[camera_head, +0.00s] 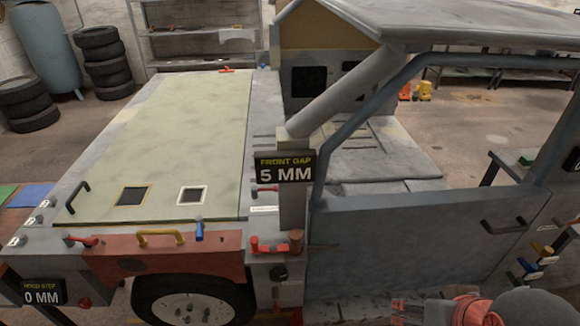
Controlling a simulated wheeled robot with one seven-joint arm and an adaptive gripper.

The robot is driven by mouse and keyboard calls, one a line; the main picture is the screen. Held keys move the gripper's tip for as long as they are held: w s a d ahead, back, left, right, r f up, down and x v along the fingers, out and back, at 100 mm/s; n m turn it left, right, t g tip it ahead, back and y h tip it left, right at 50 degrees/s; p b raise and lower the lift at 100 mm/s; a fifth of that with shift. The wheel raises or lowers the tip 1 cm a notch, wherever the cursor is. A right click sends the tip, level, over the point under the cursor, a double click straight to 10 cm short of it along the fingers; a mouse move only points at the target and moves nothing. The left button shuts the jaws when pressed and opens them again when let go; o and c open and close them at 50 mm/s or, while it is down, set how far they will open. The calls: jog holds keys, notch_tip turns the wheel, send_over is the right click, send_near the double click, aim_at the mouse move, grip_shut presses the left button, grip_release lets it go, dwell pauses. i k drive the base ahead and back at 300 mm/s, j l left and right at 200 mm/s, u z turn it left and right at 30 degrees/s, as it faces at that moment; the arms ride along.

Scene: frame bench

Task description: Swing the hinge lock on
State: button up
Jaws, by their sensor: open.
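A vehicle body stands on the frame bench, with a grey door (400,245) on its right side. At the post by the door's front edge is a red fitting (270,247) with a brown cylinder. A small red lever (265,189) sits higher on the post, with a white label below it, too small to read. I cannot tell which of these is the hinge lock. A black knob (280,272) is below the red fitting.
A sign (285,168) reads FRONT GAP 5 MM; another (43,292) reads HOOD STEP 0 MM. The pale hood panel (165,140) lies left. A yellow handle (160,237), blue lever (199,231) and red lever (80,240) line the near edge. The roof overhangs the door.

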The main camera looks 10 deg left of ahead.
aim_at(276, 297)
jog(key=k+l+z, duration=0.2)
jog(key=l, duration=0.4)
jog(key=l+z, duration=0.15)
jog(key=l, duration=0.45)
jog(key=k+l+z, duration=0.2)
jog(key=l, duration=0.45)
jog(key=u, duration=2.05)
